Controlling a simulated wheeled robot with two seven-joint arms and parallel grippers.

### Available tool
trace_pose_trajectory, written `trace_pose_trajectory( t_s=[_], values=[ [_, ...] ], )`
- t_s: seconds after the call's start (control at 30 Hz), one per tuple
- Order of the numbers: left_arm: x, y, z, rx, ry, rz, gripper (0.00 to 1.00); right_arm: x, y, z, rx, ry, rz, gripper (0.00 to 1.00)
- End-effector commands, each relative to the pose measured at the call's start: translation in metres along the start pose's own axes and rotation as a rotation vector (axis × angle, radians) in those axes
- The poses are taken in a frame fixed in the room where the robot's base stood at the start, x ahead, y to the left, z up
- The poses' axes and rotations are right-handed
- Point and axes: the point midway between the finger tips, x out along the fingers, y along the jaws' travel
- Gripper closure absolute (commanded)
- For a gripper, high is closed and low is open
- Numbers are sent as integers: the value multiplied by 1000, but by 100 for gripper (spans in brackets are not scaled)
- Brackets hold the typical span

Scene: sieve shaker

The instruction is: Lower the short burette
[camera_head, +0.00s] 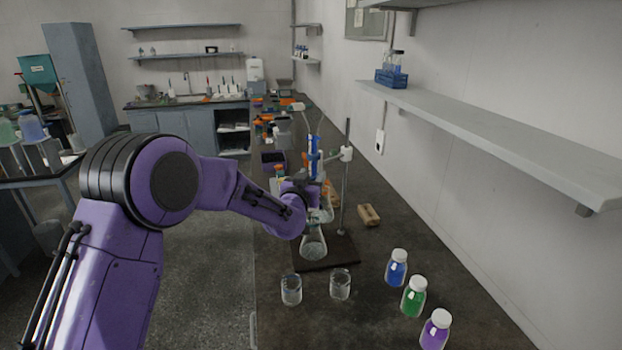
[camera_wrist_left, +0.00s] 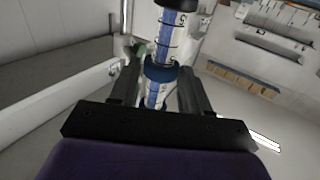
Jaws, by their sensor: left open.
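The burette (camera_head: 314,152), a tube with blue and white markings, stands upright beside the metal rod (camera_head: 345,190) of a stand, near its white clamp (camera_head: 346,154). My left gripper (camera_head: 309,186) is at the lower part of the burette, partly hidden by my arm. In the left wrist view, the burette (camera_wrist_left: 157,72) with its blue collar lies between the two open fingers of my left gripper (camera_wrist_left: 158,67). I cannot tell whether either finger touches it. A clear conical flask (camera_head: 313,244) stands below on the dark stand base (camera_head: 343,252). My right gripper is not in view.
Two clear beakers (camera_head: 291,290) (camera_head: 340,284) stand in front of the base. Blue (camera_head: 396,268), green (camera_head: 413,297) and purple (camera_head: 435,330) bottles stand to the right. A tan block (camera_head: 369,215) lies near the wall. A shelf (camera_head: 480,125) overhangs the bench's right side.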

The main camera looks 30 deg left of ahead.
Motion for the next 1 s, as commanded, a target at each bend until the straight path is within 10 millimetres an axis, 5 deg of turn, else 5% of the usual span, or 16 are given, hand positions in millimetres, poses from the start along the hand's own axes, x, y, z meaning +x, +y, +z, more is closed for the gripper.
trace_pose_trajectory(
  t_s=[0.33,0.53,1.0],
  values=[
    [-48,0,0,1,-1,1,53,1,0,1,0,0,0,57],
    [-59,0,-2,1,0,0,53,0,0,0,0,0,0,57],
    [-104,0,-70,1,1,1,53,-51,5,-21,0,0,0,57]
  ],
)
